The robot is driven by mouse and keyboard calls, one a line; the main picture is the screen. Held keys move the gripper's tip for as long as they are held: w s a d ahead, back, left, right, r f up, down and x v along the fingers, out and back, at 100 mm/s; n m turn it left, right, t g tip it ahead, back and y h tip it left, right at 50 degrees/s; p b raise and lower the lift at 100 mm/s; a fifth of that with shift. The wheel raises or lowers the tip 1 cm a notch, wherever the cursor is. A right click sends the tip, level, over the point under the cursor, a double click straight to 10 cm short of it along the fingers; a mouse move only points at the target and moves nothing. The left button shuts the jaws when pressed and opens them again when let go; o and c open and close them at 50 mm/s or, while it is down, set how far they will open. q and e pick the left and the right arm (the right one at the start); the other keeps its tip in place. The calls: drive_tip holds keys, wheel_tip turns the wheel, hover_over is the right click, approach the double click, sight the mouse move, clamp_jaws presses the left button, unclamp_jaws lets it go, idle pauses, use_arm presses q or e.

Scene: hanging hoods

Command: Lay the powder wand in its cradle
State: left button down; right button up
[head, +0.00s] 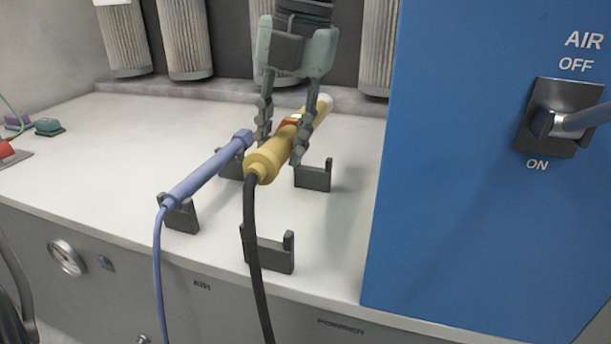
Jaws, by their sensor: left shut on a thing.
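The powder wand (270,160), a yellow tube with an orange band and a pale tip, has a black hose trailing from its near end. My left gripper (281,148) comes from above and is shut on the wand's middle. The wand appears to be above the bench, tilted with its pale tip toward the filters. Its cradle is two dark brackets: a front bracket (272,253) near the bench edge and a rear bracket (313,178). The wand lies above and left of the rear bracket in the picture, apart from it. The hose passes in front of the front bracket. My right gripper is out of view.
A blue air wand (207,174) lies in its own brackets just left. A blue panel (455,180) with an air switch (557,118) stands close on the right. Pleated filters (184,40) hang behind.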

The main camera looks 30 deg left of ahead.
use_arm(q)
wheel_tip(320, 180, down, 9)
drive_tip(key=shift+f, duration=0.3)
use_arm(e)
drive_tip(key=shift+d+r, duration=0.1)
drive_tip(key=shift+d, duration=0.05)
use_arm(q)
drive_tip(key=c, duration=1.4)
unclamp_jaws()
drive_tip(key=shift+s, duration=0.1)
drive_tip(key=shift+o, duration=1.4)
